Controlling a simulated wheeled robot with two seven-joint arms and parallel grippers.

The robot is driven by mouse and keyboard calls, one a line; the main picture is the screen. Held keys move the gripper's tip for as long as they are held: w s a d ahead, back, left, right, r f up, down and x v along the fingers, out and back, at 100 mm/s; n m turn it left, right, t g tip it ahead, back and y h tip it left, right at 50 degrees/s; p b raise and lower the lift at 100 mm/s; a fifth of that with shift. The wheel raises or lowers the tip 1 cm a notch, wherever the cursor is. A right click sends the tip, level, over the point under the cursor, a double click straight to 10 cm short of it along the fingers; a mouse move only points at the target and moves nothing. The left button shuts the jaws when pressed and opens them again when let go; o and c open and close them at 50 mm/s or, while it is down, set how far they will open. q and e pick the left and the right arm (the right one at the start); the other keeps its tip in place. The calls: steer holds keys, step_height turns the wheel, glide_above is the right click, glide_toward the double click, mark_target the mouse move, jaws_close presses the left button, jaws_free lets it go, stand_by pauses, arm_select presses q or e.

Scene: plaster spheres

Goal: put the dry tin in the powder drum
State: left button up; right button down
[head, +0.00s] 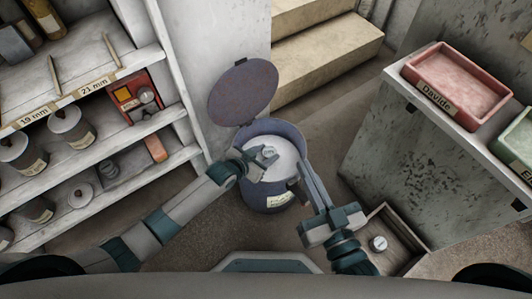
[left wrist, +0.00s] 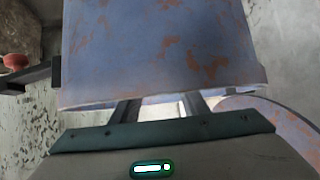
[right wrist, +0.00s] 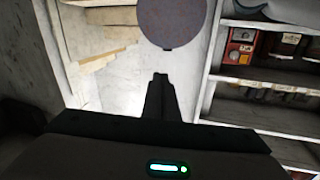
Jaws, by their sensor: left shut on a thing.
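The powder drum (head: 272,192) is blue-grey and rusty, stands open on the floor and has pale powder inside. Its rusty wall fills the upper left wrist view (left wrist: 160,45). My left gripper (head: 264,157) is at the drum's mouth, shut on a small grey thing (head: 269,152) that looks like the dry tin. Its fingertips are hidden behind the rim in the left wrist view. My right gripper (head: 304,165) is just right of the drum, its fingers together and empty; they also look shut in the right wrist view (right wrist: 160,80).
The drum's round lid (head: 243,92) stands raised behind it. A wooden crate (head: 410,235) at lower right holds a small round tin (head: 378,243). Shelves with canisters (head: 70,125) are at the left. A red tray (head: 450,82) sits on a ledge at the right. Steps (head: 325,55) rise behind.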

arm_select(q)
steer(key=shift+f+b, duration=0.45)
steer(key=shift+f, duration=0.2)
arm_select(e)
steer(key=shift+s+a+r+t+y, duration=0.1)
steer(key=shift+s+r+t+y, duration=0.1)
steer(key=shift+r+t, duration=0.45)
steer(key=shift+s+a+r+t+y, duration=0.1)
steer(key=shift+r+t+y, duration=0.15)
steer(key=shift+r, duration=0.65)
arm_select(q)
steer(key=o, duration=1.2)
steer(key=shift+r, duration=0.1)
arm_select(e)
steer(key=shift+r, duration=0.1)
arm_select(q)
steer(key=shift+r+p, duration=1.9)
steer(key=shift+p, duration=0.3)
arm_select(e)
steer(key=shift+r, duration=2.05)
